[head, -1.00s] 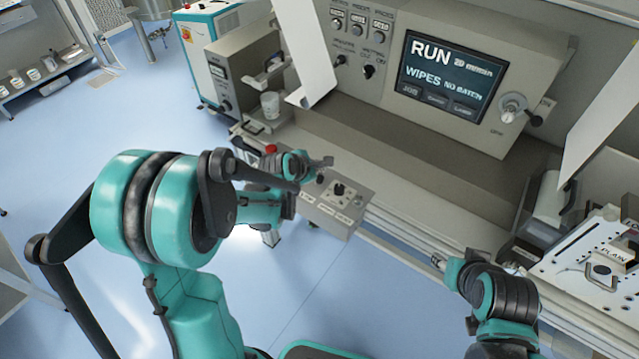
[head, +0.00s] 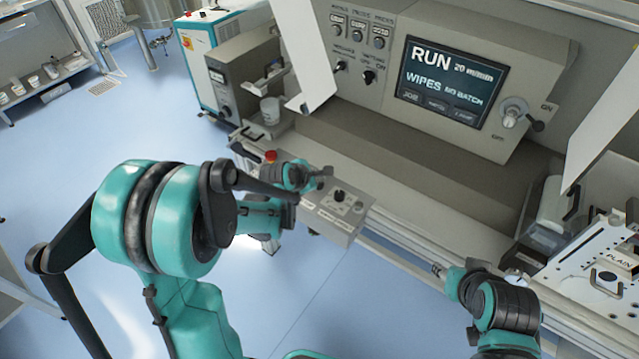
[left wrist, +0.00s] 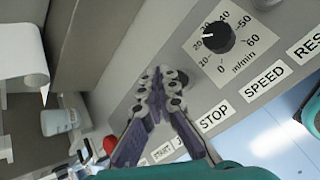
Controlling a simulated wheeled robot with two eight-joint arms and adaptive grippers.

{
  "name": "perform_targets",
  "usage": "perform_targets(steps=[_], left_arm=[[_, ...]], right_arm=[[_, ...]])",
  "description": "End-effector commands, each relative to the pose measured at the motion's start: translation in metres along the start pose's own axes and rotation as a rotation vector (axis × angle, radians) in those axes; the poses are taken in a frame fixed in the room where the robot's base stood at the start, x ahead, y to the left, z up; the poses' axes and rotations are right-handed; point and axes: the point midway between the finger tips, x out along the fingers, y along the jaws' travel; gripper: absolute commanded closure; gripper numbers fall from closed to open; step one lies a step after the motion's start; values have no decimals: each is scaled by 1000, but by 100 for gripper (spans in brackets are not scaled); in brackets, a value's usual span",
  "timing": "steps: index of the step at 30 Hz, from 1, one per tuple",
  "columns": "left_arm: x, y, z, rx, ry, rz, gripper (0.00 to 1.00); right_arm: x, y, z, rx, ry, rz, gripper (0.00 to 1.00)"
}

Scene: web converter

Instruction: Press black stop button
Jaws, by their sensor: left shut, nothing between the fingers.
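A grey control box (head: 335,232) juts from the front of the machine, with a black dial (head: 340,195) on its top. In the left wrist view the dial (left wrist: 218,38) has a white speed scale, and a STOP label (left wrist: 213,118) is beside my fingers. My left gripper (head: 324,177) is shut and empty, its tips over the box; it also shows in the left wrist view (left wrist: 165,78). The black stop button is mostly or wholly hidden behind the fingers. I cannot tell whether they touch it. My right gripper (head: 438,268) is low at the right, too small to read.
A red button (head: 269,156) sits left of my left gripper. The screen (head: 450,83) reads RUN, 20 m/min. A white plate (head: 610,265) lies at the right. A white cup (left wrist: 58,122) stands beside the panel. Blue floor is open below.

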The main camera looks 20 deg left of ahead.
Motion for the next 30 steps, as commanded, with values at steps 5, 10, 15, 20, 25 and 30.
perform_targets(steps=[5, 10, 15, 20, 25, 30], left_arm=[[0, 0, 0, 0, 0, 0, 100], [0, 0, 0, 0, 0, 0, 100], [0, 0, 0, 0, 0, 0, 100], [3, -2, -2, 0, 0, 0, 100], [6, -5, -5, 0, 0, 0, 100], [6, -4, -4, 0, 0, 0, 100]], right_arm=[[0, 0, 0, 0, 0, 0, 60], [0, 0, 0, 0, 0, 0, 60], [0, 0, 0, 0, 0, 0, 60], [4, 0, 3, 0, 0, 0, 60], [8, 0, 6, 0, 0, 0, 60], [7, 0, 5, 0, 0, 0, 60]])
